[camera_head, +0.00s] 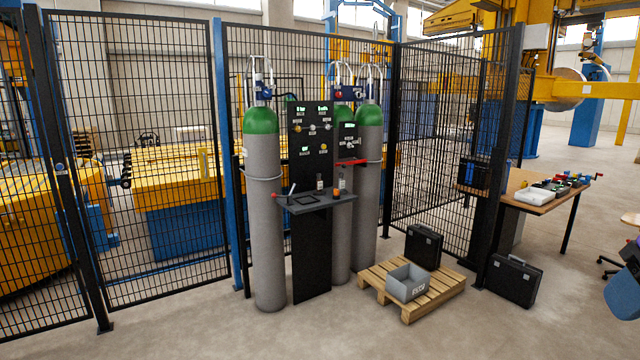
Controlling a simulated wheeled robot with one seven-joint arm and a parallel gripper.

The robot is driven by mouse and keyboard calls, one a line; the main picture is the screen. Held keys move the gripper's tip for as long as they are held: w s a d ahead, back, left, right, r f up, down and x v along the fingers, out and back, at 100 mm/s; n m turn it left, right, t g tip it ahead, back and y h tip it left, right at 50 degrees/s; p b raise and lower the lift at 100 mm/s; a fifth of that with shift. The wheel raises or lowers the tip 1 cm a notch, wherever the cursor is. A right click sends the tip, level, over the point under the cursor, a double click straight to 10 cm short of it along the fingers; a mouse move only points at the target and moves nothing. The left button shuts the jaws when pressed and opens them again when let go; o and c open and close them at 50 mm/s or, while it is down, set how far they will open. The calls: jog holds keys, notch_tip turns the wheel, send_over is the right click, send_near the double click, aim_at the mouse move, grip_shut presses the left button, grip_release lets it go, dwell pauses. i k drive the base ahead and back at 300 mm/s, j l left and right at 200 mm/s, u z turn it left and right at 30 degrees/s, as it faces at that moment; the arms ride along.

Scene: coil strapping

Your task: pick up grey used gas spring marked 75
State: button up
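I cannot make out a grey gas spring marked 75 in the head camera view. The small parts on the wooden workbench (540,207) at the right are too small to identify or read. A grey open bin (407,283) with a light label on its front stands on a wooden pallet (437,302). The label is too small to read with certainty, and I cannot tell what lies inside. My gripper is not in view.
Grey gas cylinders with green tops (263,200) flank a black panel (310,250) with a small shelf (318,202). Black mesh fencing (150,150) stands behind. Black cases (514,281) stand on the pallet and floor. A dark-blue object (624,294) sits at the right edge. Foreground floor is clear.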

aim_at(341, 183)
jog(key=i+j+u, duration=0.15)
jog(key=i, duration=1.05)
jog(key=i+j+u, duration=0.1)
jog(key=i, duration=1.1)
jog(key=i+u, duration=0.1)
jog(key=i, duration=0.6)
jog(key=i+l+u, duration=0.1)
jog(key=i, duration=0.65)
jog(key=i+l, duration=0.15)
jog(key=i, duration=0.55)
jog(key=u, duration=0.05)
